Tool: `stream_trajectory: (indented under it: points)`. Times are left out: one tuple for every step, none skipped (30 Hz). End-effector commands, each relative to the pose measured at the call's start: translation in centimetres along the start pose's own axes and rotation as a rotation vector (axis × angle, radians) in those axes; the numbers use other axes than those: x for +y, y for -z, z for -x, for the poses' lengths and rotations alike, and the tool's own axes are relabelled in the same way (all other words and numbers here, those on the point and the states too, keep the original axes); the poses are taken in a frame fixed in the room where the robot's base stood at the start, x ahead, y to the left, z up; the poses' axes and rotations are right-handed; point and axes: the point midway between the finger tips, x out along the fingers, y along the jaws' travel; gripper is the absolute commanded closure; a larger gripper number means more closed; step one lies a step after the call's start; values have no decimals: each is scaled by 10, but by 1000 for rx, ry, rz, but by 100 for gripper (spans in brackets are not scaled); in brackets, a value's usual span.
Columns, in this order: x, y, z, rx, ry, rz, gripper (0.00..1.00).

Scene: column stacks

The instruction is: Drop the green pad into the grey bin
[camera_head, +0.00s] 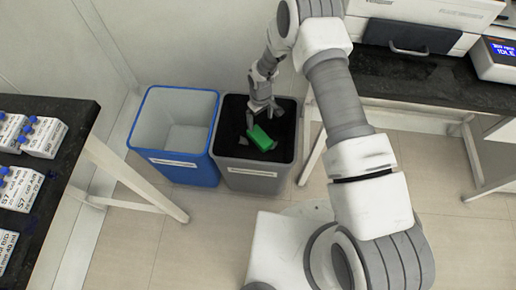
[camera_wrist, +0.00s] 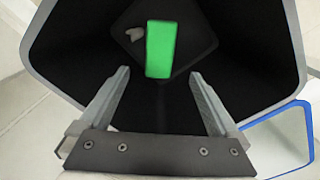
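The green pad (camera_head: 262,137) shows within the opening of the grey bin (camera_head: 253,183) in the head view. In the wrist view the pad (camera_wrist: 160,48) lies beyond my fingertips, inside the dark bin, clear of both fingers. My gripper (camera_head: 260,108) points down at the bin's mouth. In the wrist view its two fingers (camera_wrist: 158,75) are spread wide with nothing between them. I cannot tell whether the pad rests on the bin floor or is still falling.
A blue bin (camera_head: 187,135) stands left of the grey bin and looks empty. A small grey scrap (camera_wrist: 134,34) lies in the grey bin. Dark-topped benches stand left (camera_head: 62,110) and right (camera_head: 430,85); the left one holds white boxes (camera_head: 42,138). Open floor lies in front.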

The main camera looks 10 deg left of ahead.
Motion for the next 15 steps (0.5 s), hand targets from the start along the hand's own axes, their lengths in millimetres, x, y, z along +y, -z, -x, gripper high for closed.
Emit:
stream_trajectory:
  points:
    - [0,0,0,0,0,0,0]
    - [0,0,0,0,0,0,0]
    - [0,0,0,0,0,0,0]
    - [0,0,0,0,0,0,0]
    - [0,0,0,0,0,0,0]
    - [0,0,0,0,0,0,0]
    - [0,0,1,0,0,0,0]
    - [0,0,2,0,0,0,0]
    - [0,0,5,0,0,0,0]
    - [0,0,8,0,0,0,0]
    - [0,0,11,1,0,0,0]
    - [0,1,18,2,0,0,0]
    - [1,1,23,2,-1,0,0]
    - [0,1,29,2,-1,0,0]
    - [0,0,38,2,-1,-1,0]
